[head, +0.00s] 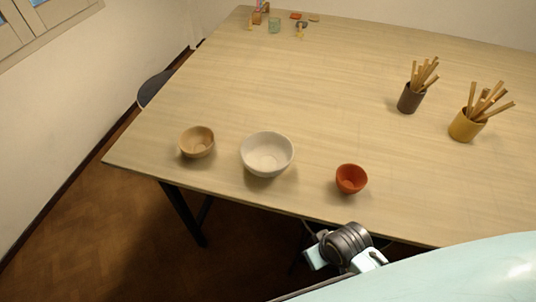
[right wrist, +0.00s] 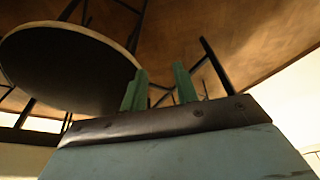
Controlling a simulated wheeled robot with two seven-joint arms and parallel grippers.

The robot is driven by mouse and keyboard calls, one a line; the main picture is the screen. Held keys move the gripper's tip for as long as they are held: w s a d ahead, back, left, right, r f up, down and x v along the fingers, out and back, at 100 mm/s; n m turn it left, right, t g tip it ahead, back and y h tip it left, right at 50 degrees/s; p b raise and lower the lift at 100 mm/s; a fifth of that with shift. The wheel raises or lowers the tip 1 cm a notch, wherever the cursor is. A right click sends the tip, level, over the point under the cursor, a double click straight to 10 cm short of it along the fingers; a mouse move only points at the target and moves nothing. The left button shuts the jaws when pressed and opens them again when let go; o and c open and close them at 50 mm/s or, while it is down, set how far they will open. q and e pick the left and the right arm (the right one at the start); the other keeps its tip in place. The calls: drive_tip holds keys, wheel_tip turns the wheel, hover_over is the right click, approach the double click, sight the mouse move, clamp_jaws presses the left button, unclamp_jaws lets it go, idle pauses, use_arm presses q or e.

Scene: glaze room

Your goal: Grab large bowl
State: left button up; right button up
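The large bowl (head: 267,154) is off-white and stands upright and empty near the table's front edge, between two smaller bowls. To its left is a tan bowl (head: 197,142); to its right is a smaller orange-red bowl (head: 351,179). In the right wrist view, my right gripper (right wrist: 160,68) shows two green fingers set apart with nothing between them. No bowl shows in that view. Part of my own arm shows at the bottom of the head view, below the table's front edge and clear of the bowls. My left gripper is not in view.
The wooden table (head: 290,80) is mostly bare in the middle. A dark cup (head: 409,98) and a yellow cup (head: 466,125) hold wooden tools at right. A glass (head: 274,26) and small items stand at the back. A round dark seat (right wrist: 65,70) shows near my right gripper.

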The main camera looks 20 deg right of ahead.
sight(292, 149)
wheel_tip(292, 149, up, 12)
drive_tip(key=w+a+f, duration=0.1)
drive_tip(key=w, duration=0.3)
drive_tip(key=w+a+r+y, duration=0.1)
drive_tip(key=w, duration=0.1)
drive_tip(key=w+a+r+y+p, duration=0.1)
drive_tip(key=w, duration=0.2)
drive_tip(key=shift+r, duration=0.15)
drive_tip(key=shift+m+g, duration=0.4)
drive_tip(key=shift+m, duration=0.2)
drive_tip(key=w+r, duration=0.2)
drive_tip(key=w, duration=0.1)
drive_tip(key=w+d, duration=0.1)
drive_tip(key=w, duration=0.1)
drive_tip(key=shift+w+r, duration=0.1)
drive_tip(key=shift+r, duration=0.3)
drive_tip(key=w+d+r+m+g, duration=0.1)
drive_tip(key=w+d+r+m, duration=0.4)
drive_tip(key=w+r, duration=0.5)
drive_tip(key=shift+n, duration=0.6)
drive_tip(key=x, duration=0.4)
drive_tip(key=s+x, duration=0.1)
drive_tip(key=x, duration=0.7)
drive_tip(key=shift+s+d+f, duration=0.2)
drive_tip(key=shift+d, duration=0.15)
drive_tip(key=shift+c, duration=0.4)
